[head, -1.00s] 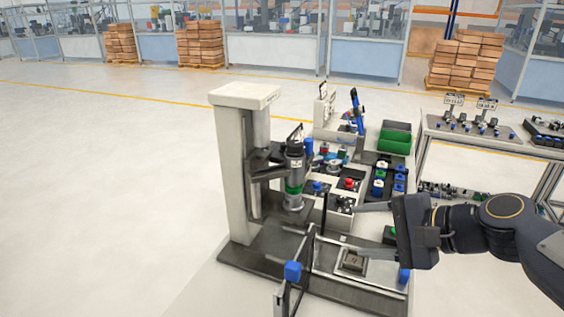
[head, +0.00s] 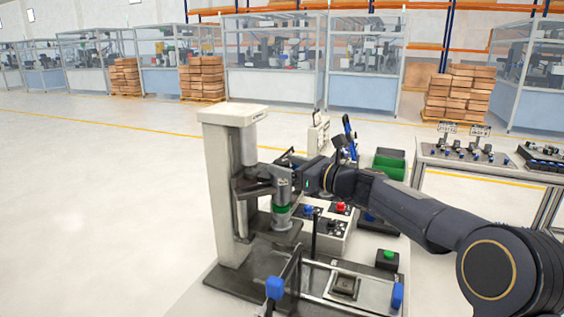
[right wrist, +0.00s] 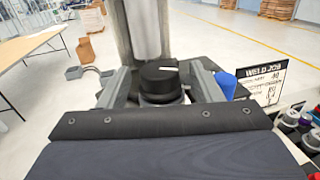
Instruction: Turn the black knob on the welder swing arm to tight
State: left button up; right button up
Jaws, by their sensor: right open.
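The welder (head: 228,175) is a pale column on a dark base, with a dark swing arm (head: 252,185) ending in a grey cylinder with a green ring (head: 281,209). In the right wrist view, the black knob (right wrist: 162,88) is round, with a short white mark on its top. My right gripper (right wrist: 160,72) is open, with one grey finger on each side of the knob; I cannot tell whether they touch it. In the head view my right gripper (head: 302,177) is beside the swing arm's end, and the knob is hidden or too small to make out. My left gripper is not in view.
A control box with a red button (head: 340,207) stands right of the welder. A clamp frame with blue ends (head: 275,288) is in front. A green bin (head: 389,165) is behind. In the right wrist view, a "WELD JOB" sign (right wrist: 262,82) and a blue part (right wrist: 225,84) are close on the right.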

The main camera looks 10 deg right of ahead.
jog(key=shift+w+a, duration=0.5)
jog(key=shift+a, duration=0.05)
